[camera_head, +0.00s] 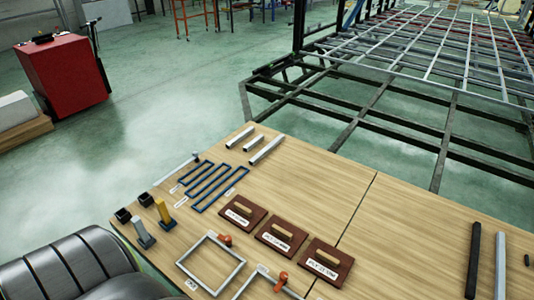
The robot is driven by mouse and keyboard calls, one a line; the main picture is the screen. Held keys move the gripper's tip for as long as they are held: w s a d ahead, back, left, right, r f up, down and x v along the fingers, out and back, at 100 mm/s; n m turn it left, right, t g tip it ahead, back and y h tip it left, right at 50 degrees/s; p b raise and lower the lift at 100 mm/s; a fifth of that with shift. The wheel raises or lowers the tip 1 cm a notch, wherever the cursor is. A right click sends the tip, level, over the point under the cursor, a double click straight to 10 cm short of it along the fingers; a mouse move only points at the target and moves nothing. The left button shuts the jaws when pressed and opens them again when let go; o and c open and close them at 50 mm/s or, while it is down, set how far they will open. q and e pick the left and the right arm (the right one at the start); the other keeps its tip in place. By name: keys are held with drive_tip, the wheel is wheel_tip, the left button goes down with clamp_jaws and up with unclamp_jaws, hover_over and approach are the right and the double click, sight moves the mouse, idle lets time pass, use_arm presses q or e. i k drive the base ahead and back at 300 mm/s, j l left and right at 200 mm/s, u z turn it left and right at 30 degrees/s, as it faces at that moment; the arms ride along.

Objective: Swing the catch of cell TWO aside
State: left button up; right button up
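Two grey square frames lie at the front of the wooden table. The left frame (192,249) shows almost whole, with an orange catch (225,240) at its upper right. The right frame (245,285) is cut off by the bottom edge, with a second orange catch (281,281) on it. Small white labels (190,284) lie by these frames; their writing is too small to read, so I cannot tell which is cell TWO. Neither of my grippers is in view.
The wooden table (400,235) carries three labelled brown boards (282,236) with handles, blue slotted frames (208,182), metal bars (266,150), small upright blocks and dark rods at right. A black ribbed padded thing (60,272) stands at lower left. The trailer chassis (400,110) is behind.

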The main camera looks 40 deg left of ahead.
sight(284, 276)
drive_tip(key=u, duration=1.05)
